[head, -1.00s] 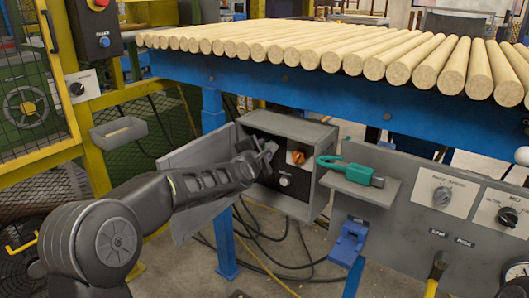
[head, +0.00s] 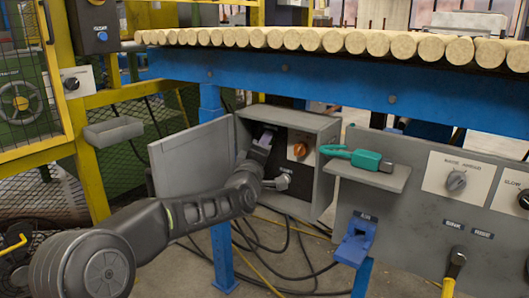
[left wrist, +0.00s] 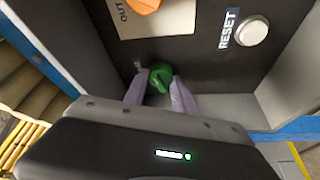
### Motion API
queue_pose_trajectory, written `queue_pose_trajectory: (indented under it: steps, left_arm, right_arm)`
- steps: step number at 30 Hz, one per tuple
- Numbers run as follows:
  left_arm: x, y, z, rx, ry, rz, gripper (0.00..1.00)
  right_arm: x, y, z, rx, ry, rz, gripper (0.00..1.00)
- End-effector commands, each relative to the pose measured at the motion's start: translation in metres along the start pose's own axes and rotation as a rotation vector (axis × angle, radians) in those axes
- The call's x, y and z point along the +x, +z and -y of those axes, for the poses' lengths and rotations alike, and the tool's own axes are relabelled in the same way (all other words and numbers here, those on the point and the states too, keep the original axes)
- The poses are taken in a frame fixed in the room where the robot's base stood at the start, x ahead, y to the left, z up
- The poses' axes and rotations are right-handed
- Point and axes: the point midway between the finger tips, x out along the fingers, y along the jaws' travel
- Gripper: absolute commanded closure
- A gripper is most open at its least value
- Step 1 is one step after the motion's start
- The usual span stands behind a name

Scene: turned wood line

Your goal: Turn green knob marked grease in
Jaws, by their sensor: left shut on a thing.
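A green knob (left wrist: 160,76) sits on the dark panel inside an open grey box (head: 326,128). In the left wrist view, the two fingers of my left gripper (left wrist: 158,86) are on either side of it, shut on it. In the head view my left gripper (head: 265,141) reaches into the left part of the box, and the green knob is hidden there. The knob's marking cannot be read. My right gripper is not in view.
An orange knob (head: 299,150) with a plate reading OUT and a white RESET button (left wrist: 252,31) are close by. The box's door (head: 190,163) hangs open to the left. A green tool (head: 352,157) lies on a shelf at right.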

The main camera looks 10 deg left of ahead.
Motion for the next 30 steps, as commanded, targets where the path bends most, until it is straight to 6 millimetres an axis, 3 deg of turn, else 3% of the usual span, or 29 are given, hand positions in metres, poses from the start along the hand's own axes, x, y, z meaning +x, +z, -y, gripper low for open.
queue_pose_trajectory:
  steps: [9, 23, 24, 30]
  left_arm:
    - [-0.0001, 0.0019, 0.0028, 0.126, 0.048, 0.005, 1.0]
    - [-0.0001, 0.0017, 0.0029, 0.143, 0.055, 0.004, 1.0]
    - [-0.0001, 0.0017, 0.0029, 0.143, 0.055, 0.004, 0.67]
    - [0.0, 0.0011, 0.0022, 0.142, 0.056, 0.003, 0.51]
  right_arm:
    - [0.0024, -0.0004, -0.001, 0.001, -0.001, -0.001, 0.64]
    - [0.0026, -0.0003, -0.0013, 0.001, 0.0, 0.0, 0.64]
    - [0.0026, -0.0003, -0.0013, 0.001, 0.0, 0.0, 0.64]
    - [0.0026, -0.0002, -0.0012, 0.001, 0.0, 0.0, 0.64]
